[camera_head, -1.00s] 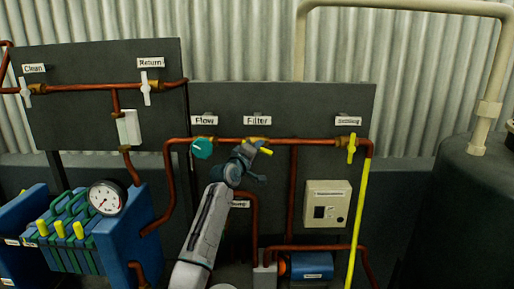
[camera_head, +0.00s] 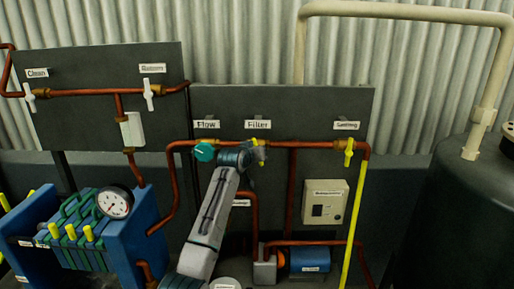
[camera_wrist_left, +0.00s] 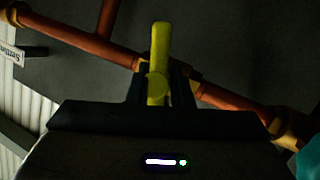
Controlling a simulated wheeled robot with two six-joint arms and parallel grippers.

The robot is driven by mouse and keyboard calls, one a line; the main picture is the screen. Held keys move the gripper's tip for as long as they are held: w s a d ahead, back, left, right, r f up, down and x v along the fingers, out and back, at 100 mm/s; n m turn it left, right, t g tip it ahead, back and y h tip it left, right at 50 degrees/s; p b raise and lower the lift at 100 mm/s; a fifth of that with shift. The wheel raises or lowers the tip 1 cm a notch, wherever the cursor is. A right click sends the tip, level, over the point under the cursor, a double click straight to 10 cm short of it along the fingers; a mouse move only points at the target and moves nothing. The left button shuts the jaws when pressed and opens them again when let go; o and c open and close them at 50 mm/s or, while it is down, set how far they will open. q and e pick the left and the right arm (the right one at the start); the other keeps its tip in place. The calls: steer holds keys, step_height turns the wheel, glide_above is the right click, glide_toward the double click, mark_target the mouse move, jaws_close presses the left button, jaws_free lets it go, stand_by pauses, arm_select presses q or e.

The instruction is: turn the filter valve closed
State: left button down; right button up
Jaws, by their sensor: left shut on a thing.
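The filter valve has a yellow handle (camera_wrist_left: 159,45) that stands between the two dark fingers of my left gripper (camera_wrist_left: 158,82) in the left wrist view. The gripper is shut on it. The handle lies across the copper pipe (camera_wrist_left: 80,42), at a slant to it. In the head view my left gripper (camera_head: 258,154) is at the pipe just below the Filter label (camera_head: 258,124). The gripper hides most of the valve there. My right gripper is in neither view.
The teal flow knob (camera_head: 204,152) sits close left of my gripper. The yellow settling valve (camera_head: 348,150) is farther right on the same pipe. A beige control box (camera_head: 325,202) and a blue motor (camera_head: 310,260) are below. A dark tank (camera_head: 465,210) stands at right.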

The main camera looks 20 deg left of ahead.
arm_select(q)
steer(key=shift+m+g+y+p, duration=0.3)
steer(key=shift+m+y+p, duration=0.15)
steer(key=shift+m, duration=0.15)
steer(key=c, duration=1.3)
jaws_free()
steer(key=shift+d, duration=0.1)
